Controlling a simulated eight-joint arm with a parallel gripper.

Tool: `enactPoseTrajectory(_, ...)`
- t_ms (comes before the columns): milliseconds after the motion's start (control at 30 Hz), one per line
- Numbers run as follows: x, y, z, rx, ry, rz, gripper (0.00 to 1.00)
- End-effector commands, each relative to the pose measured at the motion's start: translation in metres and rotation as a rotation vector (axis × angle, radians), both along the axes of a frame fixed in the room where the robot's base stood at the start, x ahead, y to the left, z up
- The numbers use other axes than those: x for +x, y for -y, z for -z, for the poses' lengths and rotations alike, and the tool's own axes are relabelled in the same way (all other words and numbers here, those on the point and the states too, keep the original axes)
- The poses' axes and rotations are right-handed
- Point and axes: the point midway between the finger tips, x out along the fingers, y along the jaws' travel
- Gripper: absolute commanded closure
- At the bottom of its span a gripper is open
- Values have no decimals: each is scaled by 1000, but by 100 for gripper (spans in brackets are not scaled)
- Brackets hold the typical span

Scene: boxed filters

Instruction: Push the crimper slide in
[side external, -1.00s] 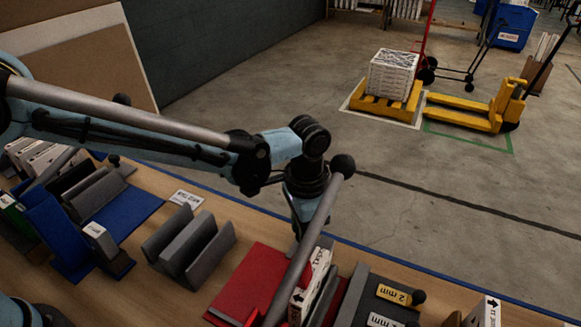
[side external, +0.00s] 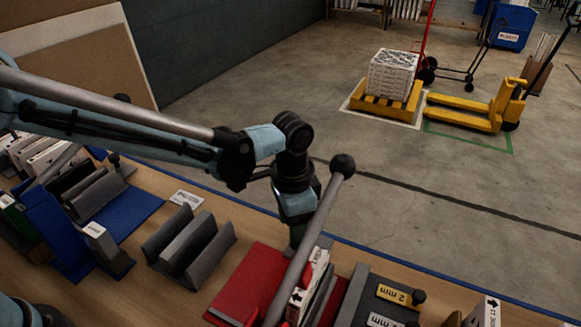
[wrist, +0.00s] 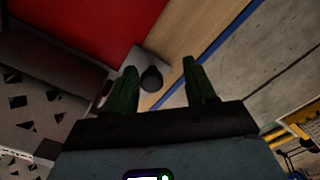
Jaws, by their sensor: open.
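The crimper has a red base plate (side external: 245,283) on the bench and a long grey lever (side external: 300,255) with a black ball end, slanting up. In the wrist view, the red surface (wrist: 90,25) fills the upper left. A small grey block with a black round knob (wrist: 152,79) lies at its edge; this looks like the slide. My gripper (wrist: 160,72) is open, its two green fingers either side of the knob in that view. I cannot tell how far above it they are. In the side view my gripper (side external: 297,235) points down behind the lever, fingertips partly hidden.
White boxes (side external: 313,275) stand beside the red plate, close behind the lever. A dark rack with "2 mm" labels (side external: 393,294) is to the right. A grey slotted holder (side external: 190,243) and a blue holder (side external: 125,215) are to the left. The bench's blue edge runs behind.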

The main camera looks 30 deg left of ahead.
Motion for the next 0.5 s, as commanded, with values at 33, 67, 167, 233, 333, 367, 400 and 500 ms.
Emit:
enactPoseTrajectory(33,0,-11,0,1,0,-6,46)
enactPoseTrajectory(67,0,-17,0,1,0,-6,46)
enactPoseTrajectory(167,0,-35,0,1,0,-5,46)
enactPoseTrajectory(233,0,-48,0,1,0,-6,46)
enactPoseTrajectory(333,-1,-56,-11,1,1,-1,46)
enactPoseTrajectory(367,-1,-56,-17,1,1,-1,46)
enactPoseTrajectory(400,-1,-55,-24,1,0,-1,46)
enactPoseTrajectory(500,-1,-55,-42,1,0,-1,46)
